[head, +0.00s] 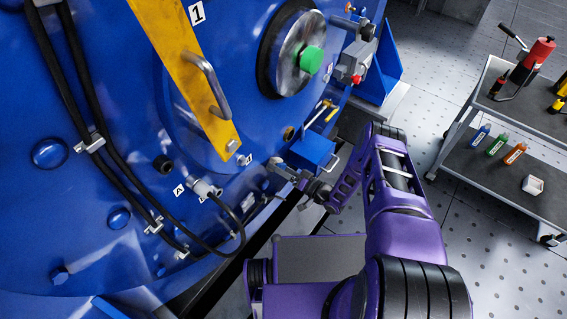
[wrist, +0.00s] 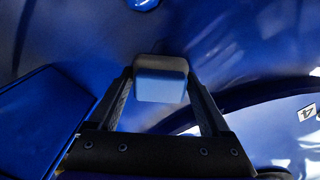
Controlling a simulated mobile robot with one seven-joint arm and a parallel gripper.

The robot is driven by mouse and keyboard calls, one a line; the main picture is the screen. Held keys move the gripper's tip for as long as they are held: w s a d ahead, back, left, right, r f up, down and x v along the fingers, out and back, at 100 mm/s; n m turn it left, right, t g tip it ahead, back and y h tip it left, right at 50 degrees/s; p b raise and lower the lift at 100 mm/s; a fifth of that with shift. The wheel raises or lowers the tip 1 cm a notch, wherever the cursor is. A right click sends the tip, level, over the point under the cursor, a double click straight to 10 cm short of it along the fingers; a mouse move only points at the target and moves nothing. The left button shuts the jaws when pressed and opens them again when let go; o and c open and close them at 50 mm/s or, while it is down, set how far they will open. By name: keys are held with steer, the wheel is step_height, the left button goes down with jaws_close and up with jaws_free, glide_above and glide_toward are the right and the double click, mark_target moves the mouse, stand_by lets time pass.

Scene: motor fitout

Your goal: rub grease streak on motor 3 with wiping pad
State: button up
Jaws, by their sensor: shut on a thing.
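No grease streak is discernible, and I cannot tell which part is motor 3.
The blue box (head: 312,150) juts out near my gripper. A yellow bar (head: 185,65) with a handle, labelled 1, and black cables (head: 70,70) are on the housing. A label, seemingly 4 (wrist: 307,113), shows at the wrist view's right. A tool cart (head: 500,185) stands right.

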steer(key=shift+s+a, duration=0.6)
steer(key=shift+s, duration=0.2)
steer(key=shift+s+a, duration=0.55)
steer(key=shift+s, duration=0.25)
steer(key=shift+d, duration=0.15)
